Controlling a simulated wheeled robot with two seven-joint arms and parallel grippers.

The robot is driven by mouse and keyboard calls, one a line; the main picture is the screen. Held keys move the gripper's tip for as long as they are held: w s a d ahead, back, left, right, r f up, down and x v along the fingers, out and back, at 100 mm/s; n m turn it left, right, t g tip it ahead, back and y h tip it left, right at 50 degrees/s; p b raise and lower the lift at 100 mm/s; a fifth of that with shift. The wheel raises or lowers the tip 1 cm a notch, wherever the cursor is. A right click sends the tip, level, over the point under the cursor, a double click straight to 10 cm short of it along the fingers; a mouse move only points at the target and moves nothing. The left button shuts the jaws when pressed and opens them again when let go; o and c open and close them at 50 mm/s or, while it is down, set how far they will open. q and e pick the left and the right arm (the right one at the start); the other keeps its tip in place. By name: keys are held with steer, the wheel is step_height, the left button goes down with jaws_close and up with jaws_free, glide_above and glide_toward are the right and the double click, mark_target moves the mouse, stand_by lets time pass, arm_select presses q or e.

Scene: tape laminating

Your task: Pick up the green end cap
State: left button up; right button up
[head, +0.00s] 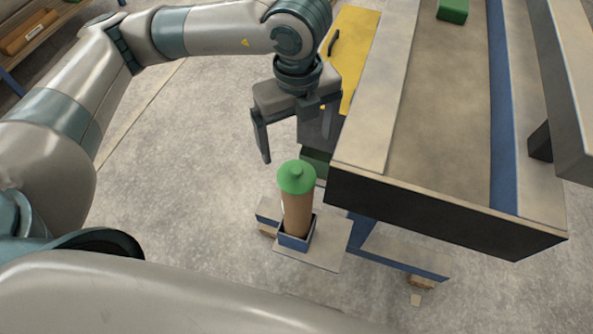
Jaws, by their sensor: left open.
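The green end cap (296,177) is a round disc with a small knob in its middle. It sits on top of an upright brown tube (297,213). The tube stands in a blue square holder (295,243) on a light plate. My left gripper (294,152) is open and empty, with its fingers pointing down. It is just beyond the cap in the picture, apart from it, and appears higher than the cap. My right gripper is not in view.
A workbench (440,110) with a dark front edge stands close on the right of the tube. A green block (453,10) lies at its far end. A yellow panel (352,50) is behind the gripper. A dark green box (316,163) is beside the cap. The floor left is clear.

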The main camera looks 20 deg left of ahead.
arm_select(q)
steer(key=p, duration=0.1)
glide_above(296, 169)
step_height(296, 169, down, 5)
steer(key=shift+d+f, duration=0.1)
steer(key=shift+d, duration=0.05)
steer(key=shift+f, duration=0.4)
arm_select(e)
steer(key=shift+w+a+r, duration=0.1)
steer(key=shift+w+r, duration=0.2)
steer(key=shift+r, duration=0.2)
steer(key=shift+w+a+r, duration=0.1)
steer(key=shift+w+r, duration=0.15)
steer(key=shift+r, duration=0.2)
arm_select(q)
steer(key=shift+p, duration=0.3)
steer(key=shift+f+p, duration=0.5)
step_height(296, 169, down, 3)
steer(key=shift+p, duration=0.8)
steer(key=shift+f, duration=0.6)
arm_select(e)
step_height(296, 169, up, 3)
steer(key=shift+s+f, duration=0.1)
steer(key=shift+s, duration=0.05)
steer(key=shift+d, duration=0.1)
